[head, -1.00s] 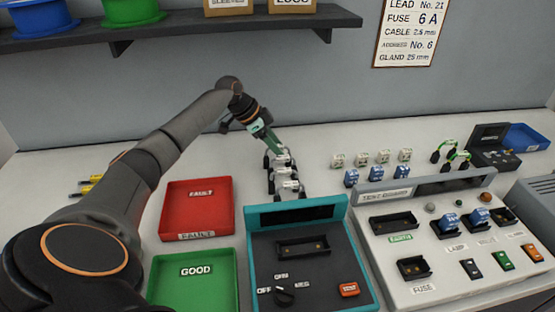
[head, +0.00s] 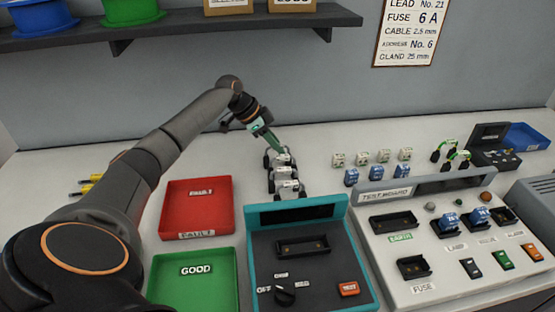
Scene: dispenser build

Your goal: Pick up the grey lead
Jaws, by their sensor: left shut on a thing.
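Several small leads with dark plug ends and pale tags stand in a row behind the teal-framed tester. The far lead (head: 280,159) is under my left gripper (head: 277,149), which comes down from the upper left and is shut on it. The fingertips are small and partly merge with the far lead. The held lead looks still at table height; I cannot tell if it is clear of the table. My right gripper is not in view.
The teal tester (head: 340,236) stands in front, with a red FAULT tray (head: 230,205) and green GOOD tray (head: 232,270) to its left. The test board (head: 450,270) is at right. Green leads (head: 452,160) lie farther back. A shelf (head: 200,30) hangs above.

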